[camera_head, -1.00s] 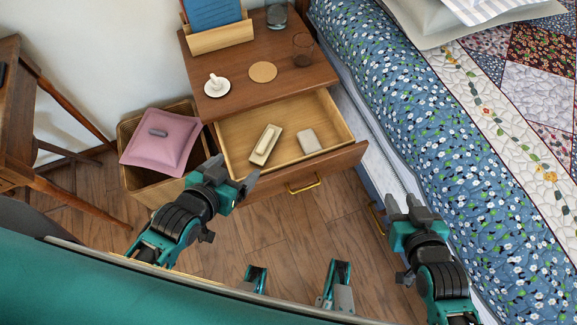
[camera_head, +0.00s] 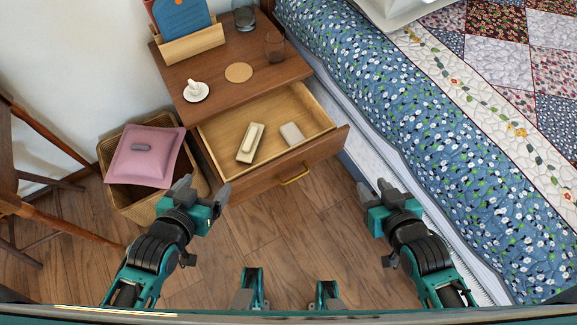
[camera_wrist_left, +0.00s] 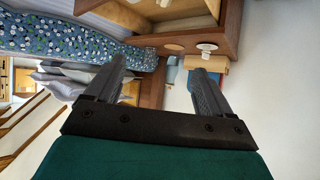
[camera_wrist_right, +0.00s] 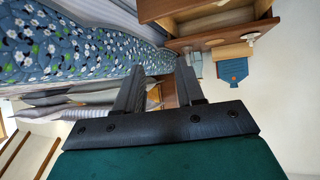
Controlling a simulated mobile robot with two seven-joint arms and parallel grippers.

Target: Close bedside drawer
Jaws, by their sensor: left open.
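The wooden bedside table (camera_head: 213,88) stands against the wall, its drawer (camera_head: 285,165) pulled well out. The drawer front has a brass handle (camera_head: 294,175). In the drawer lie a long cream-coloured item (camera_head: 250,143) and a small pale block (camera_head: 291,134). My left gripper (camera_head: 203,190) is open and empty, near the left end of the drawer front; whether it touches is unclear. My right gripper (camera_head: 373,190) is open and empty, right of the drawer front beside the bed. The table shows upside down in the left wrist view (camera_wrist_left: 228,25) and right wrist view (camera_wrist_right: 205,38).
The bed (camera_head: 400,110) with a floral quilt borders the right side. A basket (camera_head: 135,200) with a pink cushion (camera_head: 145,157) stands left. On the tabletop are a letter holder (camera_head: 190,43), glasses, a coaster and a white dish. Wooden floor before the drawer is clear.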

